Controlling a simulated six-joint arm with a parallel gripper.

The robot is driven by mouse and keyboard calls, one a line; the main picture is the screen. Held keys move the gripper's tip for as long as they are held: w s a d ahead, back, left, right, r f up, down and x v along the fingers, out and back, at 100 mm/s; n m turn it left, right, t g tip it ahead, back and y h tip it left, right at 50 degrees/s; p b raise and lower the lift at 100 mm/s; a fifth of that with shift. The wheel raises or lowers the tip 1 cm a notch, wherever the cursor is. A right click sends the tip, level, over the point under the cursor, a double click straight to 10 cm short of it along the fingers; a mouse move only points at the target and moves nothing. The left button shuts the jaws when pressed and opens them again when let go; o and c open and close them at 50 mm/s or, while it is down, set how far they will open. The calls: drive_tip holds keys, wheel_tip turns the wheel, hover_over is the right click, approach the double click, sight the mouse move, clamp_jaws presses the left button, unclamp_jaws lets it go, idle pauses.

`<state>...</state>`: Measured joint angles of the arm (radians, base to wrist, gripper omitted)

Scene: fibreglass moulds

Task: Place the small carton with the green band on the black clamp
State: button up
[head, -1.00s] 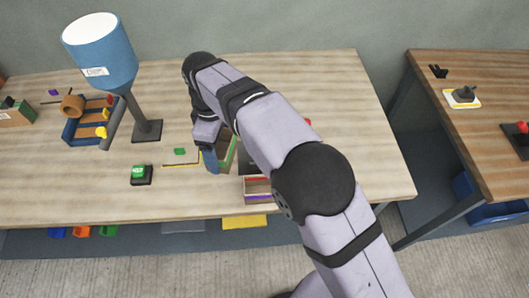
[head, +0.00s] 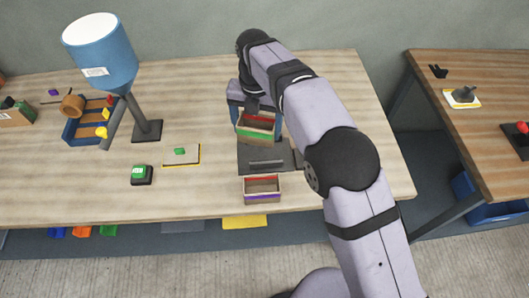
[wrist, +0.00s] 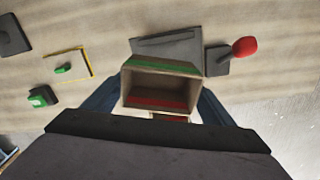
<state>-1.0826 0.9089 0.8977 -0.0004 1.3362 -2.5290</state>
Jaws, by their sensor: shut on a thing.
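The small carton with the green band (head: 256,132) is open-topped, with red inside. My gripper (head: 257,106) is shut on it, with a blue finger on either side. The wrist view shows the carton (wrist: 161,84) between the fingers, its open side facing the camera. A dark plate with a raised bar (head: 266,163) lies just in front of the carton in the head view. In the wrist view this plate (wrist: 165,45) adjoins a black block with a red knob (wrist: 244,47), which looks like the clamp. My arm hides the knob in the head view.
A similar carton with a purple band (head: 262,196) stands close in front of the plate.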

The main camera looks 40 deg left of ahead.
drive_tip(key=w+n, duration=0.1)
drive_tip(key=w+d+n, duration=0.1)
drive_tip(key=n, duration=0.1)
drive_tip(key=shift+n, duration=0.3)
drive_tip(key=p, duration=0.3)
hover_over(265, 153)
drive_tip(key=shift+s+f, duration=0.1)
drive_tip(key=shift+f, duration=4.85)
drive_tip(key=shift+f, duration=0.1)
drive_tip(key=shift+f, duration=0.15)
drive_tip(key=o, duration=1)
